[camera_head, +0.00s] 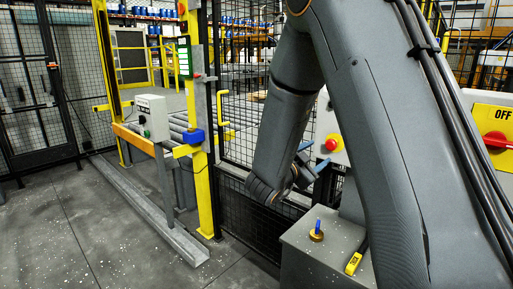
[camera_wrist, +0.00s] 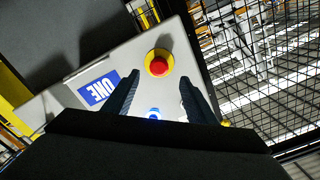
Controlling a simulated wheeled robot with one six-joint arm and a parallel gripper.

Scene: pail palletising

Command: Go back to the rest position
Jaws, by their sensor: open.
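My gripper (camera_wrist: 160,78) is open and empty in the wrist view, its two dark fingers apart. Between and beyond the fingertips is a red mushroom button on a yellow base (camera_wrist: 158,65), set on a pale panel (camera_wrist: 112,60). A blue button (camera_wrist: 153,113) shows lower, between the fingers. In the head view my gripper (camera_head: 312,165) is at the end of my bent arm, close to the panel's red button (camera_head: 332,144). My arm hides part of the gripper and the panel. I cannot tell whether the fingers touch anything.
A grey box (camera_head: 318,258) with a blue-topped brass piece (camera_head: 316,232) and a yellow-marked handle (camera_head: 354,262) stands below the gripper. A red OFF switch (camera_head: 496,141) is at right. Black mesh fencing (camera_head: 235,205) and a roller conveyor (camera_head: 180,125) stand behind. Floor at left is clear.

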